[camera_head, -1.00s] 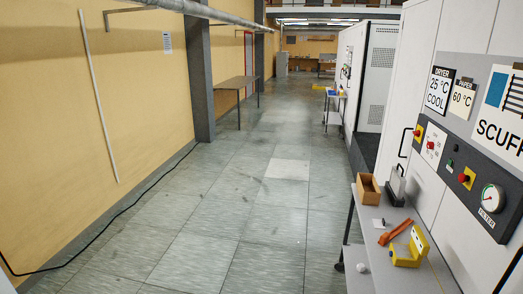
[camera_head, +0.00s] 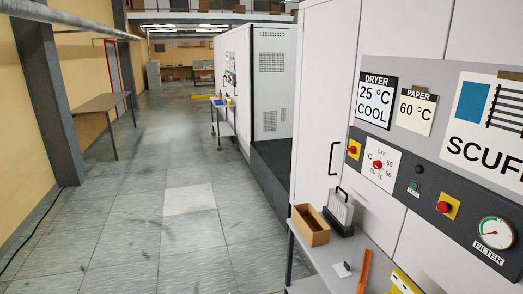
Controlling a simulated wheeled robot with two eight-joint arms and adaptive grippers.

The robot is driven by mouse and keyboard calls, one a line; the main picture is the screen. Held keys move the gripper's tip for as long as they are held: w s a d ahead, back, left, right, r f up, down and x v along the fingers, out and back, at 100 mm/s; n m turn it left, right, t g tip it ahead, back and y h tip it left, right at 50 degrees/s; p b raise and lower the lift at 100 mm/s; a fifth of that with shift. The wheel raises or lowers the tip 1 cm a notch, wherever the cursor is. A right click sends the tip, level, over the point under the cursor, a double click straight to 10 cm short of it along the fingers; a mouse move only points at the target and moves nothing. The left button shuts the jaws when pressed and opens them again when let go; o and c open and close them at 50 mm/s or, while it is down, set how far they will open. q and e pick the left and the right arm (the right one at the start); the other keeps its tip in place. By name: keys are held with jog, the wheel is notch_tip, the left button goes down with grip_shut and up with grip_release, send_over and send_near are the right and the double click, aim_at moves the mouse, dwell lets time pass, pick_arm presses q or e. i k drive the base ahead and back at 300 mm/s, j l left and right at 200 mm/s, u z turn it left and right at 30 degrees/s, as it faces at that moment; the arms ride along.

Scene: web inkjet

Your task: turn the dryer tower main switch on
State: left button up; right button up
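The white dryer cabinet (camera_head: 327,100) stands at the right, with a dark control strip on its front. At the strip's left end is a red knob on a yellow plate (camera_head: 353,150), small in view; its setting cannot be read. Next to it is a white temperature dial with a red knob (camera_head: 377,165). Further right are a small green button (camera_head: 413,186) and a red button on a yellow plate (camera_head: 446,208). No label marks which one is the main switch. Neither of my grippers is in view.
Below the panel, a grey shelf (camera_head: 320,255) holds a cardboard box (camera_head: 311,226), a metal block-like item (camera_head: 341,207), an orange tool (camera_head: 364,272) and a yellow object (camera_head: 402,283). The aisle floor (camera_head: 180,245) is clear. A table (camera_head: 105,102) stands at the left wall.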

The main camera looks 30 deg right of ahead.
aim_at(352, 149)
jog(key=i+l+z, duration=0.15)
jog(key=i+z, duration=0.65)
jog(key=i+j+z, duration=0.15)
jog(key=i+z, duration=0.25)
jog(key=i, duration=0.2)
